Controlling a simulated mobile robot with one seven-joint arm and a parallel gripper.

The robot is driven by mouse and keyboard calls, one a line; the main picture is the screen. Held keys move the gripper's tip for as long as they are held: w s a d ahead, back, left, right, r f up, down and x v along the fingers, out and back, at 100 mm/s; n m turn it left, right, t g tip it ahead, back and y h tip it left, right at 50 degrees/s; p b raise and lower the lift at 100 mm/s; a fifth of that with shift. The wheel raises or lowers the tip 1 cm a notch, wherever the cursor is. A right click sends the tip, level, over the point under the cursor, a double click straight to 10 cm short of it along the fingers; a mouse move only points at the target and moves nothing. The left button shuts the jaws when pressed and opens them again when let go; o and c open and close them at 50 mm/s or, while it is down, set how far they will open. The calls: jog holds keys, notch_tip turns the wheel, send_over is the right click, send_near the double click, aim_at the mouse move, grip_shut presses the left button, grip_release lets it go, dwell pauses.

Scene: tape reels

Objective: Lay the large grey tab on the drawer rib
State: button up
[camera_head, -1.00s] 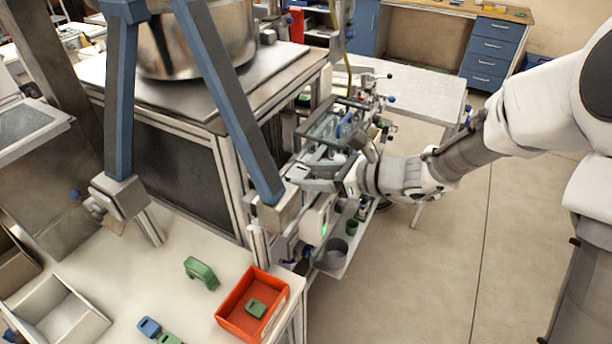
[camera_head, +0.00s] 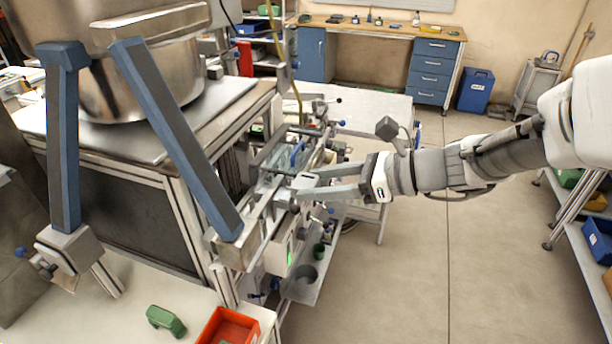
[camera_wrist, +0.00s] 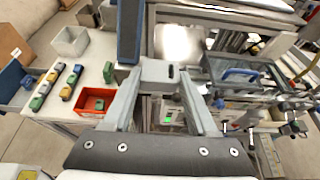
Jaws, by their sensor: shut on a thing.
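The large grey tab (camera_wrist: 160,72) is held between the fingertips of my gripper (camera_wrist: 164,82) in the wrist view. It is a pale grey block with a dark slot. In the head view my gripper (camera_head: 312,183) reaches left to the machine's side, with the tab at its tips, small and hard to make out. The drawer (camera_wrist: 226,68) has a clear panel and a blue handle and lies right of the tab in the wrist view. It also shows in the head view (camera_head: 273,160), just behind my fingers. I cannot single out its rib, or tell whether the tab touches anything.
A blue-grey post (camera_head: 178,140) slants down near the gripper's left. A red bin (camera_head: 226,327) and a green part (camera_head: 166,321) are on the front bench. A steel pot (camera_head: 140,80) stands on the machine. Open floor (camera_head: 400,290) is on the right.

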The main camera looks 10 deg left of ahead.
jog(key=shift+d+r, duration=0.1)
jog(key=shift+d, duration=0.25)
jog(key=w+d+f+m+t+h, duration=0.3)
jog(key=w+d+f+m+t, duration=0.2)
jog(key=d+f, duration=0.5)
jog(key=w+d+f+m+t+h, duration=0.4)
jog(key=d+f+m+t, duration=0.1)
jog(key=d+f, duration=0.6)
jog(key=shift+w+d+m+t, duration=0.35)
jog(key=shift+d+m, duration=0.25)
jog(key=shift+d, duration=0.2)
